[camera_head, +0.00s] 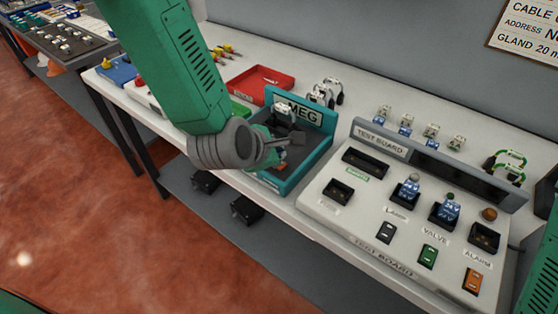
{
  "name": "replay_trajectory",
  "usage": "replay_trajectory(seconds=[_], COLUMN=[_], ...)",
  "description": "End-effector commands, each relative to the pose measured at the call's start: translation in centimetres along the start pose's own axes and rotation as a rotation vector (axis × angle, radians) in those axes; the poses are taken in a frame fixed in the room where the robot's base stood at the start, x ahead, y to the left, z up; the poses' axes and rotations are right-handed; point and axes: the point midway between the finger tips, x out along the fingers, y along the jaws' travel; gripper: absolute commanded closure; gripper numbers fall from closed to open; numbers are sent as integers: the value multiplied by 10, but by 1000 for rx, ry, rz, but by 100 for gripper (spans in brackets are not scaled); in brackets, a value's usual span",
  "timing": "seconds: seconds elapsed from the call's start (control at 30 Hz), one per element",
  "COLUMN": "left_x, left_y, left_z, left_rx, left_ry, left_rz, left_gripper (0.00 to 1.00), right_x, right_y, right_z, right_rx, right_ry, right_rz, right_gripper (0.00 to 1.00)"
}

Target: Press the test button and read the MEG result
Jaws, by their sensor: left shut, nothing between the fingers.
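The teal MEG tray (318,153) stands on the bench near the middle, with a sign reading MEG (299,112) on its raised back. My left arm comes down from the top left. My left gripper (293,139) is shut and empty over the tray, and hides part of what is inside. A small orange-red part (281,167) shows in the tray just below the gripper. I cannot tell whether the gripper touches anything there. No test button or readout is legible. My right gripper is not in view.
The white test board (340,212) fills the right side, with lamp, valve and alarm positions and several coloured switches. A red tray (262,82) lies behind my left arm. Several small terminal parts (431,131) stand behind the board. A sign hangs on the wall.

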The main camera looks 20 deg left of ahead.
Motion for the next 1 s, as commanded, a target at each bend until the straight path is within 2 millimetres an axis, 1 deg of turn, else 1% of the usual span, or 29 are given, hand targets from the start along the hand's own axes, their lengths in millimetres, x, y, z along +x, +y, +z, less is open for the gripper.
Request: replay_trajectory(seconds=[0.5, 0.77, 1.0], left_x=[0, 5, 4], left_y=[-1, -5, -5], left_z=[1, -4, -4], left_rx=[1, 0, 2], left_ry=[0, 1, 1], left_rz=[0, -1, 0], left_gripper=[100, 100, 100], right_x=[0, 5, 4], right_y=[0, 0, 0], right_z=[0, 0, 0], right_rx=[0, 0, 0], right_ry=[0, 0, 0], right_rz=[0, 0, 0], right_gripper=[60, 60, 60])
